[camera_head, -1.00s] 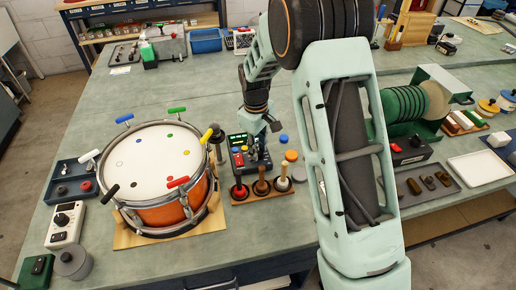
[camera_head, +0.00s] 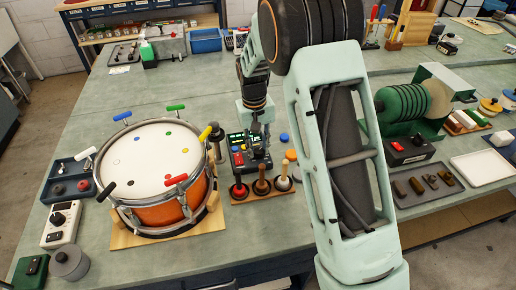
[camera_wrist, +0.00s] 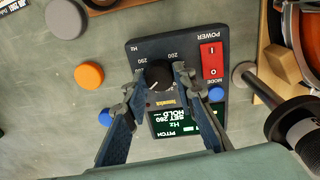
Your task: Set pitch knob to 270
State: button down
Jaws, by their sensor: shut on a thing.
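The pitch box is a dark panel (camera_wrist: 190,45) that appears upside down in the wrist view, with a black round knob (camera_wrist: 158,84) and printed numbers around it. A green-lit display (camera_wrist: 178,130) shows PITCH, Hz, SET and HOLD; its number is small, perhaps 260. My gripper (camera_wrist: 160,73) has its fingertips on either side of the knob, shut on it. In the head view the box (camera_head: 236,158) stands right of the drum, and my gripper (camera_head: 257,150) is over it, partly hiding it; the knob is hidden there.
A red power switch (camera_wrist: 211,60) and a blue mode button (camera_wrist: 216,94) are close to the right finger. Orange (camera_wrist: 89,76) and grey (camera_wrist: 66,19) discs lie to the left. In the head view, the drum (camera_head: 155,165) is left, and several upright handled tools (camera_head: 261,187) stand in front.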

aim_at(256, 150)
jog(key=shift+w+m, duration=0.1)
jog(key=shift+m, duration=2)
jog(key=c, duration=1.6)
grip_release()
jog(key=shift+r, duration=0.1)
notch_tip(256, 150, up, 12)
jog(key=shift+a, duration=0.35)
